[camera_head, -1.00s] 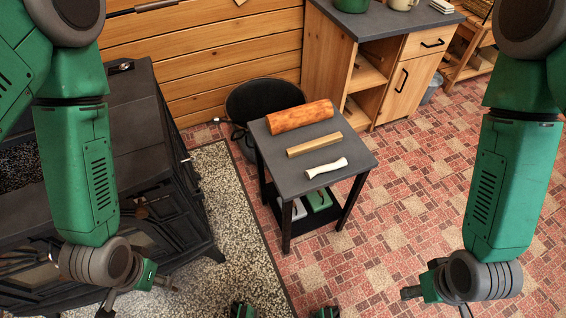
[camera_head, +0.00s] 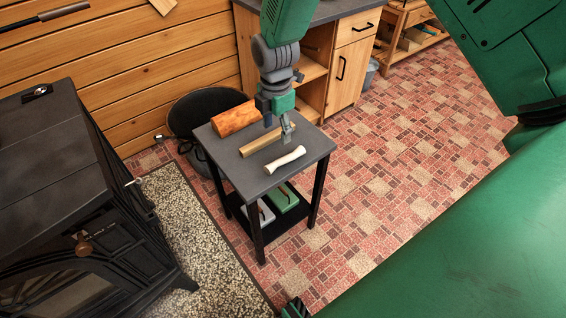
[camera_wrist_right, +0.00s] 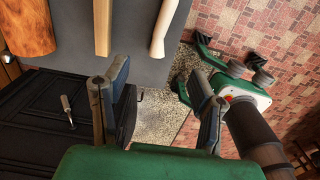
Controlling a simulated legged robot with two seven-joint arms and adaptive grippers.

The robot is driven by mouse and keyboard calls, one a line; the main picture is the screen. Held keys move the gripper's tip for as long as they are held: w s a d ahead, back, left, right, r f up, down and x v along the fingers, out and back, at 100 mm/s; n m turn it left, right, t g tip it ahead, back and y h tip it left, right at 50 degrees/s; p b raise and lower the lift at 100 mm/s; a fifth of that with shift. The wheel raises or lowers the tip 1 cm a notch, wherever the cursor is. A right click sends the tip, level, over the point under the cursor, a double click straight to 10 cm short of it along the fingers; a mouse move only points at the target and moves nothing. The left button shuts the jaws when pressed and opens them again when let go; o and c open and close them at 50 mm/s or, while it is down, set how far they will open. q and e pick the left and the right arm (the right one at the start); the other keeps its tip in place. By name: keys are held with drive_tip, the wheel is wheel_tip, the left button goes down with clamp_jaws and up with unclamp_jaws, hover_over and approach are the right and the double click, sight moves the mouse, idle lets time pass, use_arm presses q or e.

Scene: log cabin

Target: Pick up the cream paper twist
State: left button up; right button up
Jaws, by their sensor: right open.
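The cream paper twist (camera_head: 285,160) lies on the grey top of a small black table (camera_head: 312,148), nearest the front of its items. It also shows at the top of the right wrist view (camera_wrist_right: 160,38).
A wooden bar (camera_head: 255,146) and an orange-brown log (camera_head: 236,118) lie beside the twist. Green and grey items sit on the lower shelf. A black stove (camera_head: 80,160) stands left, a black bucket (camera_head: 185,118) behind, a wooden cabinet (camera_head: 347,75) at the back. Brick floor at right is clear.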

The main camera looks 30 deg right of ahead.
sight(279, 160)
drive_tip(key=f, duration=0.2)
drive_tip(key=f+b, duration=0.1)
drive_tip(key=f, duration=0.4)
drive_tip(key=shift+d+f, duration=0.35)
drive_tip(key=shift+d, duration=0.05)
drive_tip(key=shift+a+f+b, duration=0.15)
drive_tip(key=shift+f+b, duration=0.15)
drive_tip(key=shift+f, duration=0.2)
wheel_tip(279, 160, down, 4)
drive_tip(key=shift+a+r+b, duration=0.1)
drive_tip(key=shift+r+b, duration=0.05)
drive_tip(key=shift+b, duration=0.35)
drive_tip(key=shift+f, duration=0.3)
drive_tip(key=shift+d, duration=0.2)
drive_tip(key=shift+a, duration=0.1)
drive_tip(key=c, duration=0.9)
